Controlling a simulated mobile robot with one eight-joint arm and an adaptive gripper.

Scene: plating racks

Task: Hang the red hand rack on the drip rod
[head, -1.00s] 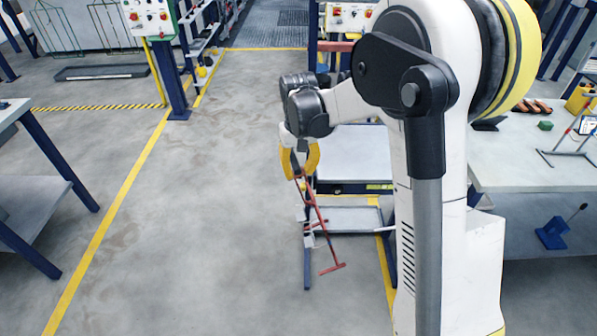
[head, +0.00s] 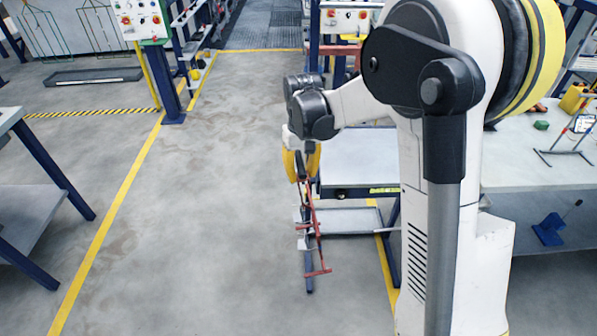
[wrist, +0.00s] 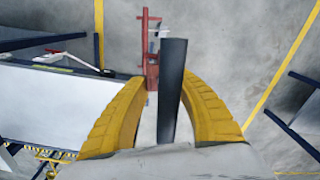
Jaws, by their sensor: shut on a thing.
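The red hand rack (head: 312,235) hangs below my gripper (head: 302,178) in the head view, a thin red frame with a foot-like bar at its lower end. The yellow fingers are shut on its upper, dark part. In the wrist view the dark grip stands between the yellow fingers of my gripper (wrist: 165,110), and the red hand rack (wrist: 151,65) reaches beyond it. A red horizontal bar (head: 345,47) shows behind my arm; I cannot tell whether it is the drip rod.
A grey-topped table (head: 355,155) with a lower shelf stands just right of the rack. A workbench (head: 535,165) with tools is at the right, and another bench (head: 30,205) at the left. The floor between them is clear. A control post (head: 140,18) stands at the back left.

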